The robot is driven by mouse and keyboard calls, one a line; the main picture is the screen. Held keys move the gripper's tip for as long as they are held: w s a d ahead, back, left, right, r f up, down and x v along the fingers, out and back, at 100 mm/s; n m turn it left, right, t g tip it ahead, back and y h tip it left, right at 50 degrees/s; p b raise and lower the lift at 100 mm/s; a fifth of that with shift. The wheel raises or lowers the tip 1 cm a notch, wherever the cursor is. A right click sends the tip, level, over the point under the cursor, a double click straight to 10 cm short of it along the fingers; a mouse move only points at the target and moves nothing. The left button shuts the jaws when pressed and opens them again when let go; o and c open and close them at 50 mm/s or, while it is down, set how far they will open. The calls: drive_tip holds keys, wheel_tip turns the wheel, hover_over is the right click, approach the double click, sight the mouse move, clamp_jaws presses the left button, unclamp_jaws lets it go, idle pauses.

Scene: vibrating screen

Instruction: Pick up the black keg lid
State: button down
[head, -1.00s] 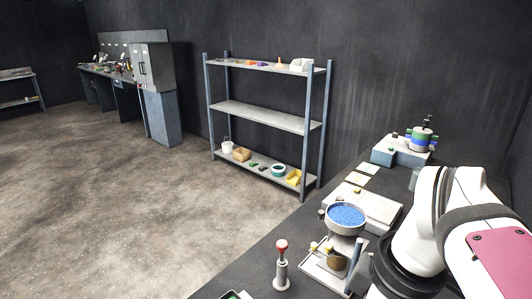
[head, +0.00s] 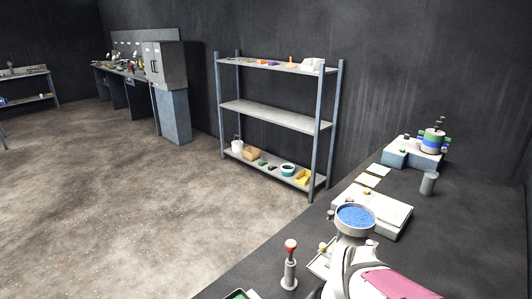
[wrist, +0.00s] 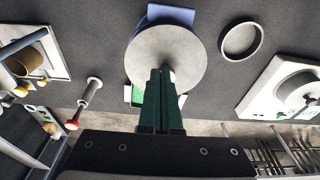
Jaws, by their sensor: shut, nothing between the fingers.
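I cannot pick out a clearly black keg lid. In the wrist view, a flat grey round disc (wrist: 150,55) is straight ahead of my gripper (wrist: 168,70); it may be the lid, but I cannot tell. My green fingers are shut and empty. Their tips overlap the disc's middle in the picture; whether they touch it is unclear. A shallow, dark-centred round dish (wrist: 257,41) lies to the right, apart from the fingers. In the head view my arm is at the bottom right, and my fingertips are hidden.
A blue object (wrist: 180,15) shows behind the disc. A red-topped post (wrist: 93,90) stands left of the fingers. The head view shows a blue-filled round pan (head: 355,217), a white slab (head: 390,215), a grey cylinder (head: 428,184) and shelves (head: 280,118).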

drive_tip(key=shift+w+a, duration=0.6)
drive_tip(key=shift+w+a+f, duration=0.1)
drive_tip(key=shift+f, duration=0.8)
